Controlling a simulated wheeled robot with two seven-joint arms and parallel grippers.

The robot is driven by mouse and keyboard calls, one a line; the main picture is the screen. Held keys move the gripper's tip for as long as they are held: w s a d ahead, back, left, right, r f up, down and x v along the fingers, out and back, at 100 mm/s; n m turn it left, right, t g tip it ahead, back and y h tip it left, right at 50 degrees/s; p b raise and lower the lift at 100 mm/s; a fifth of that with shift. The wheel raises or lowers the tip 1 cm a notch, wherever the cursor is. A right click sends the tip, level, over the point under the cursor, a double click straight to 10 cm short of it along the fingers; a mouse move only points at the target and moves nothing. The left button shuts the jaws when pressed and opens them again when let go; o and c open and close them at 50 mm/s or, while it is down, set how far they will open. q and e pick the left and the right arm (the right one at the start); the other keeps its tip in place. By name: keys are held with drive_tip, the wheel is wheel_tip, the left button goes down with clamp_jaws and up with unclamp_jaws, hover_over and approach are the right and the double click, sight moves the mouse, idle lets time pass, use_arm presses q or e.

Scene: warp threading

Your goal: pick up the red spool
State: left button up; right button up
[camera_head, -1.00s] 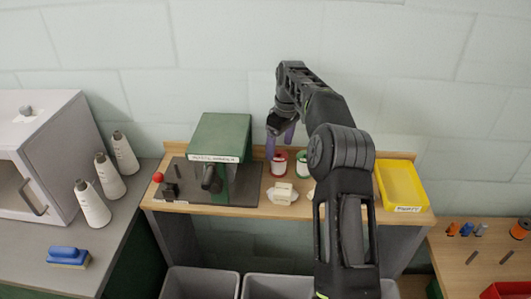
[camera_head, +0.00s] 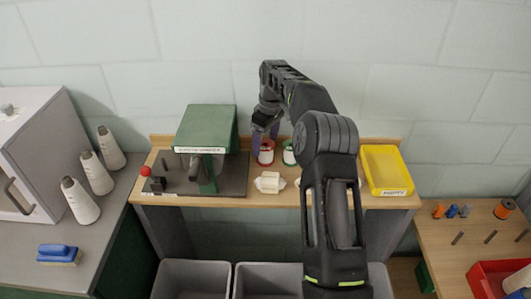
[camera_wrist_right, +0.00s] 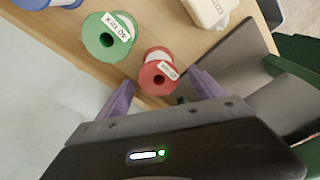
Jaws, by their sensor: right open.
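The red spool (camera_head: 266,152) stands on the wooden bench by the back edge, with white thread and a label; in the right wrist view the red spool (camera_wrist_right: 157,75) lies just ahead of and between the fingertips. My right gripper (camera_head: 265,135) is open, with purple fingers, and reaches down over the red spool. My left gripper is not in view.
A green spool (camera_head: 289,153) stands close to the right of the red one; it also shows in the wrist view (camera_wrist_right: 105,40). A cream block (camera_head: 269,183) lies in front. A green machine (camera_head: 207,130) stands left, a yellow tray (camera_head: 386,170) right.

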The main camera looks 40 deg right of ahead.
sight(265, 152)
wheel_tip(265, 152, down, 4)
drive_tip(key=shift+w+f+p, duration=0.1)
drive_tip(key=shift+f+p, duration=0.05)
drive_tip(key=shift+p, duration=0.65)
drive_tip(key=shift+f, duration=0.3)
drive_tip(key=c, duration=1.5)
drive_tip(key=shift+r, duration=0.15)
wheel_tip(265, 152, up, 10)
drive_tip(key=shift+f+b, duration=0.1)
drive_tip(key=shift+b, duration=0.7)
